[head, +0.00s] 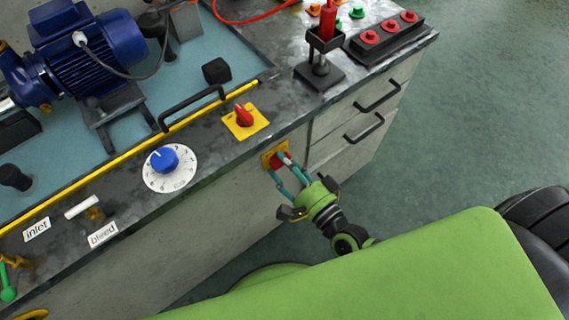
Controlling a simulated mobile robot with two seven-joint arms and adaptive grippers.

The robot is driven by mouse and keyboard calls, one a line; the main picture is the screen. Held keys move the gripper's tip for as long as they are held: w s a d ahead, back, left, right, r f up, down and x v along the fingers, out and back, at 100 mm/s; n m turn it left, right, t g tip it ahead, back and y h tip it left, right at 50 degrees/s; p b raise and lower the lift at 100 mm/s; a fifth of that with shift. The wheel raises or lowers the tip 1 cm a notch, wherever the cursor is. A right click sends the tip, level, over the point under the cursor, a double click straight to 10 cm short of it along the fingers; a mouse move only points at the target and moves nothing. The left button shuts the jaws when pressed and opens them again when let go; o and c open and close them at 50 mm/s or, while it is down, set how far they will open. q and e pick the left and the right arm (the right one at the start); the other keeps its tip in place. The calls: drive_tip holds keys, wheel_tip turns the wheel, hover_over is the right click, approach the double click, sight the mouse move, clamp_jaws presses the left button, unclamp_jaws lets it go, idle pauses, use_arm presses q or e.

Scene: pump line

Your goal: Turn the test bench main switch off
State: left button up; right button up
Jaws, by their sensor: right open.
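A red rotary knob on a yellow plate (244,118) sits on the bench top near its front edge. A second yellow plate (266,158) with a red part (280,160) is on the bench's front face below it. I cannot tell from labels which one is the main switch. My right gripper (281,166) is open, with its teal fingers at the red part on the front face, one on either side. Whether they touch it is too small to tell. The fingers partly hide that part and its plate. My left gripper is not in view.
A blue dial (165,160) on a white scale, black handle (190,106), yellow rail (120,152) and blue motor (92,48) are on the bench. A red-button box (385,38) stands at the far end. Drawers with black handles (377,97) are right of my gripper. Open floor (480,110) lies beyond.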

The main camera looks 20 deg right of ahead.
drive_tip(key=shift+w, duration=0.15)
clamp_jaws()
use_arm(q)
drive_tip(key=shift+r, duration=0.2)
use_arm(e)
drive_tip(key=shift+r, duration=0.1)
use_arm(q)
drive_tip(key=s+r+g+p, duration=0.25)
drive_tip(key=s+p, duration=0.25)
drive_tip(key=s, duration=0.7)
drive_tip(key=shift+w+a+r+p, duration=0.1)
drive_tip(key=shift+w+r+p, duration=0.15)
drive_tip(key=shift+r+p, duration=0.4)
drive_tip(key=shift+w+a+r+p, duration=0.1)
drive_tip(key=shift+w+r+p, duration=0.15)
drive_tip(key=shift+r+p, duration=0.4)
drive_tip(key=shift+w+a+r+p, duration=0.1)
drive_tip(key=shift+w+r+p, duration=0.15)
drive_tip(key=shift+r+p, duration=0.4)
use_arm(e)
drive_tip(key=shift+w+d+r+n, duration=0.1)
drive_tip(key=shift+r+n, duration=0.05)
drive_tip(key=shift+n, duration=2.8)
drive_tip(key=shift+w+d+r+n, duration=0.1)
drive_tip(key=shift+n, duration=2.9)
drive_tip(key=shift+r+n, duration=0.15)
drive_tip(key=shift+n, duration=2.8)
